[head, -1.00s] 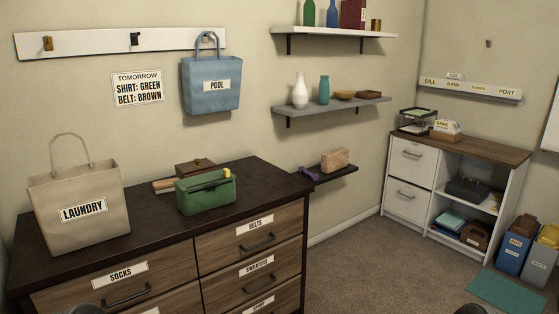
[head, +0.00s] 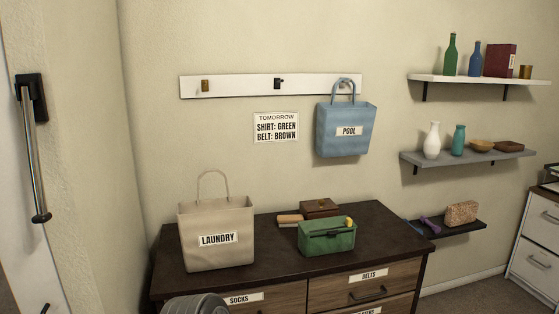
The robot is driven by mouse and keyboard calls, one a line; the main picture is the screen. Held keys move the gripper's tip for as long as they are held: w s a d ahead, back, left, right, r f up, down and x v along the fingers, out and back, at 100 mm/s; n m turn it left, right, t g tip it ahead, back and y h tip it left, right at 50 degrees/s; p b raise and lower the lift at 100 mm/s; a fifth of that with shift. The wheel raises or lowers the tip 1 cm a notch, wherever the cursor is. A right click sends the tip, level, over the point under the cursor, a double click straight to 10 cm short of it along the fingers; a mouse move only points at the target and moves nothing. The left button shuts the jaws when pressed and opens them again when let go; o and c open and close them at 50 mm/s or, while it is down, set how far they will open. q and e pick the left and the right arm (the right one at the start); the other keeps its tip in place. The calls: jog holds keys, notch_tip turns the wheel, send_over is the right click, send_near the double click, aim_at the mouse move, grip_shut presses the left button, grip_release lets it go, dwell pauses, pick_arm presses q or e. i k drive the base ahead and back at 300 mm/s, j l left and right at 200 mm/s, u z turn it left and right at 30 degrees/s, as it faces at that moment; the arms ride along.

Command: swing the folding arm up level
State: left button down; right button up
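A folding arm (head: 35,155) shows at the far left of the head view. It is a slim metallic rod with a dark knob at its lower end (head: 41,218). It hangs down almost vertically from a black bracket (head: 31,97) on a pale upright surface. Neither of my grippers is in view. A rounded grey part at the bottom edge is probably mine, but no fingers show there.
A dark-topped dresser (head: 385,225) carries a laundry bag (head: 215,250), a green box (head: 327,240) and a brown box (head: 319,208). A hook rail (head: 235,86) holds a blue pool bag (head: 346,140). Shelves (head: 465,157) are at right.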

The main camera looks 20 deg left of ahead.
aim_at(43, 217)
jog(key=u, duration=1.05)
jog(key=i+l+u, duration=0.1)
jog(key=u, duration=0.35)
jog(key=i+l+u, duration=0.1)
jog(key=u, duration=0.35)
jog(key=i+l+u, duration=0.15)
jog(key=u, duration=0.25)
jog(key=l+u, duration=0.25)
jog(key=u, duration=0.2)
jog(key=i+l+u, duration=0.1)
jog(key=u, duration=0.35)
jog(key=l+u, duration=0.15)
jog(key=l, duration=0.55)
jog(key=k+l+u, duration=0.2)
jog(key=l, duration=0.45)
jog(key=l+u, duration=0.15)
jog(key=l, duration=0.55)
jog(key=u, duration=0.1)
jog(key=k+j, duration=0.05)
